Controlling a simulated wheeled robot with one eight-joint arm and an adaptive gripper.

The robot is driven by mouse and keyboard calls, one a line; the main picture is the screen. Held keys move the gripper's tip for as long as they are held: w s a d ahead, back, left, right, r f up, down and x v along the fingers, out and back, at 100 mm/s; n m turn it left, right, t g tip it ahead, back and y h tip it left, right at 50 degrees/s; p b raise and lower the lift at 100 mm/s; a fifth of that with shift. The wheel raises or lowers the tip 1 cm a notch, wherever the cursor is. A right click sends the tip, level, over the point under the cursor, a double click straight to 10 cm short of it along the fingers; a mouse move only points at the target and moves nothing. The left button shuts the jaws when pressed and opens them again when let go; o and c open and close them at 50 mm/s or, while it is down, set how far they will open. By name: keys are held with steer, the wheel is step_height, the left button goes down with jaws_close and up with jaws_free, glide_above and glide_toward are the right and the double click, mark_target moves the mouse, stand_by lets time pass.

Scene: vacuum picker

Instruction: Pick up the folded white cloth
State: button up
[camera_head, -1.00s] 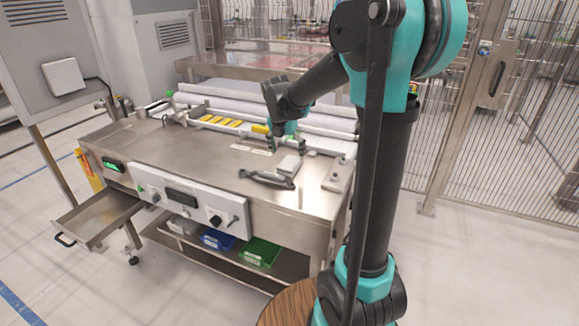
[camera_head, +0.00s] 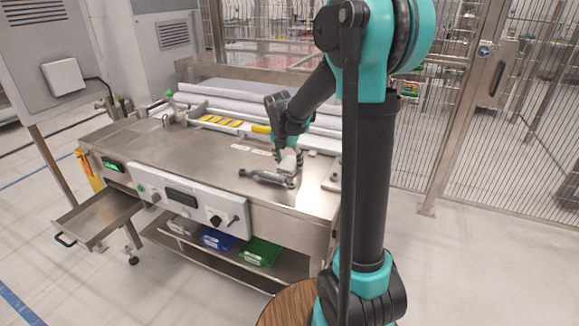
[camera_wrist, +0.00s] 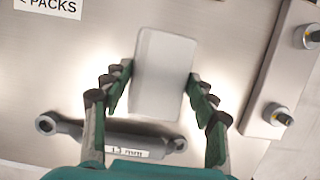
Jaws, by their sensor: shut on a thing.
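The folded white cloth (camera_wrist: 163,72) is a pale, flat rectangular block, seen upright in the middle of the wrist view. My gripper (camera_wrist: 160,88) has one green-padded finger at each long side of it and is shut on the cloth. In the head view my gripper (camera_head: 289,158) points down over the right part of the steel bench (camera_head: 215,170). There the gripper mostly covers the cloth, and I cannot tell whether the cloth touches the bench top.
A grey spanner (camera_wrist: 115,142) with a size label lies close beside the cloth; it also shows in the head view (camera_head: 266,178). A metal plate with bolts (camera_wrist: 280,75) is to the right. Yellow pieces (camera_head: 222,121) and white rolls (camera_head: 240,97) lie behind.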

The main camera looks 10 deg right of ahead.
mark_target(289, 162)
steer(key=c, duration=0.3)
steer(key=shift+c, duration=0.2)
steer(key=shift+r, duration=0.15)
step_height(289, 162, up, 20)
stand_by(0.3)
steer(key=o, duration=0.5)
steer(key=shift+c, duration=0.2)
steer(key=c, duration=0.3)
